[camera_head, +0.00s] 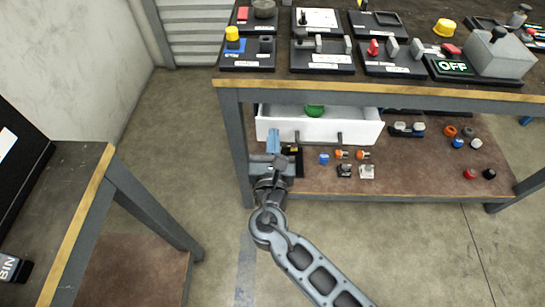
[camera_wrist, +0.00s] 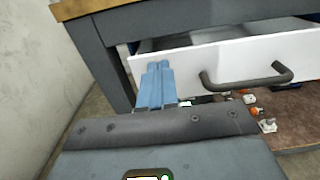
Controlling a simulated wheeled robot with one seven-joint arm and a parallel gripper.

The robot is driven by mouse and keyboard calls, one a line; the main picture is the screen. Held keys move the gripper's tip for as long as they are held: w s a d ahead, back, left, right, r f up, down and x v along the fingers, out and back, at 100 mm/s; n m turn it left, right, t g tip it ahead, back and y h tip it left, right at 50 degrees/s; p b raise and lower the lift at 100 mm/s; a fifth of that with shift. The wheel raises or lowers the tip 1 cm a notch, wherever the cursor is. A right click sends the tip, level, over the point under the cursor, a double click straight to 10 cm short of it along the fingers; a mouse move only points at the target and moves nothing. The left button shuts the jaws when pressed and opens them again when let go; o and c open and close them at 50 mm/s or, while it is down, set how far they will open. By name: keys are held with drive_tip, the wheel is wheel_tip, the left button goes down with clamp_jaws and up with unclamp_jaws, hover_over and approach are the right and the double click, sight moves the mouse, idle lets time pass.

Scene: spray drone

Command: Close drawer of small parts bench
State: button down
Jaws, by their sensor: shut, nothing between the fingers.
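The white drawer (camera_head: 318,129) stands pulled out below the top of the small parts bench (camera_head: 229,117). A green round thing (camera_head: 314,111) lies in it. In the wrist view the drawer front (camera_wrist: 195,65) shows with a dark bar handle (camera_wrist: 246,79). My gripper (camera_head: 272,142) is shut and empty, with its blue fingers upright at the left end of the drawer front. In the wrist view the fingers (camera_wrist: 157,75) overlap the front left of the handle; I cannot tell whether they touch it.
The lower shelf (camera_head: 420,178) holds several small coloured parts right of my gripper. The bench top carries switch panels. Another table (camera_head: 72,205) stands at the left. The floor (camera_head: 190,130) between the tables is clear.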

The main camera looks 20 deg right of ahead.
sight(274, 120)
drive_tip(key=shift+x, duration=1.45)
drive_tip(key=shift+b+x, duration=0.3)
drive_tip(key=shift+x, duration=1.05)
drive_tip(key=shift+s, duration=0.1)
